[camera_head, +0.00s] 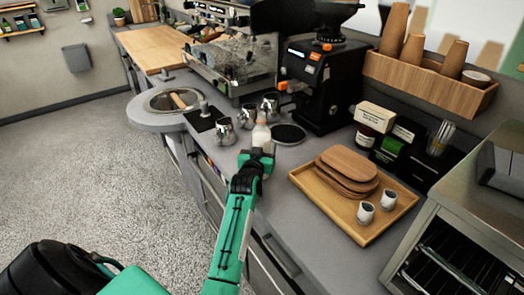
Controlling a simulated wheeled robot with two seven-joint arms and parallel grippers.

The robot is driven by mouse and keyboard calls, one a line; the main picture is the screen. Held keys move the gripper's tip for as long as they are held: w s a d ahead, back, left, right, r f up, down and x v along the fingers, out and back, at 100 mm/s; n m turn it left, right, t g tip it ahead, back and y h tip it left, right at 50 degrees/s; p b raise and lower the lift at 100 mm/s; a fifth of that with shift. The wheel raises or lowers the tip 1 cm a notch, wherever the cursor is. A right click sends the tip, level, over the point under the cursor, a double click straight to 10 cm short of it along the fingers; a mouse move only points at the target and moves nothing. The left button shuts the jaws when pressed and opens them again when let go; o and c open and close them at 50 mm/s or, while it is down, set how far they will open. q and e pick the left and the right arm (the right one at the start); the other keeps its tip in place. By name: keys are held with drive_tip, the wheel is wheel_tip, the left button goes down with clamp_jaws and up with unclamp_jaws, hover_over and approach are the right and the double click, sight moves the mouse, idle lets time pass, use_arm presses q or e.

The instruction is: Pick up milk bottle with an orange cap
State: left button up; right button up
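The milk bottle (261,135) stands upright on the grey counter, near its front edge. It is small and whitish, with a pale orange cap on top. My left gripper (257,155) is at the near side of the bottle, low down, and hides its lower part. The fingertips are small and dark here, so I cannot tell whether they are apart or touching the bottle. My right gripper is not in view.
A black grinder (322,85) stands behind. A wooden tray (309,187) with boards and white cups is at the right.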

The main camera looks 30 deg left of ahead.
use_arm(q)
drive_tip(key=shift+r, duration=0.15)
wheel_tip(320, 180, up, 20)
drive_tip(key=b, duration=0.2)
idle(0.3)
drive_tip(key=o, duration=0.4)
drive_tip(key=c, duration=0.7)
drive_tip(key=shift+o, duration=0.2)
